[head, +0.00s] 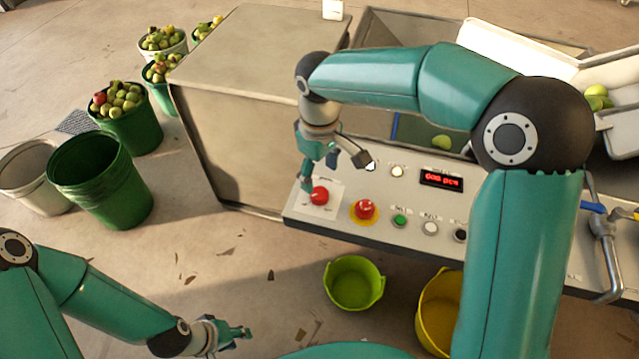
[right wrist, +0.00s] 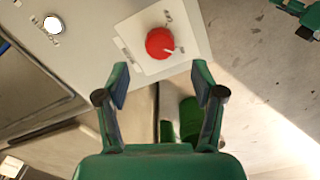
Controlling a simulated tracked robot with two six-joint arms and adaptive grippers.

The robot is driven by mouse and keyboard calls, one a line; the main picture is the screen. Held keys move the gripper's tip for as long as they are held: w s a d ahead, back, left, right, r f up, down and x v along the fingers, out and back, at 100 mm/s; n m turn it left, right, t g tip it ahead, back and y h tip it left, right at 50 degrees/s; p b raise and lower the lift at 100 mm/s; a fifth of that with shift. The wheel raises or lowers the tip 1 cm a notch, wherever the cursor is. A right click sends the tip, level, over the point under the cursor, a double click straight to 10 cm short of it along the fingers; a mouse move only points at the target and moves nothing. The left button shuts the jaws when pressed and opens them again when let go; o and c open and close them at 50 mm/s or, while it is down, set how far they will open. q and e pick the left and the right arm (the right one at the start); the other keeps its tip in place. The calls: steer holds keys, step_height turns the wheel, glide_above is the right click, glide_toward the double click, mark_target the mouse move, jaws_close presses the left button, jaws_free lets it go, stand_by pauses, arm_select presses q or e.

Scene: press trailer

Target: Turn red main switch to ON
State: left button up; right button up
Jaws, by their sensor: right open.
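The red main switch (head: 320,195) is a round red knob on a pale square plate at the left end of the control panel. In the right wrist view the red knob (right wrist: 160,43) shows a light pointer mark at its lower right. My right gripper (head: 333,183) is open and hangs over the knob's plate. In the right wrist view its fingers (right wrist: 160,82) are apart, with the knob beyond the tips and nothing between them. My left gripper (head: 238,333) is low in the head view, away from the panel; its finger opening is too small to tell.
A red mushroom button (head: 365,209) on a yellow ring sits right of the switch. Green (head: 399,220) and white buttons and a red-lit display (head: 441,179) follow. Green (head: 354,284) and yellow (head: 436,310) buckets stand below the panel. Apple buckets (head: 128,120) stand at left.

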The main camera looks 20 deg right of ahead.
mark_target(320, 193)
step_height(320, 193, up, 6)
steer(key=shift+f, duration=0.25)
steer(key=shift+s+f, duration=0.1)
stand_by(0.4)
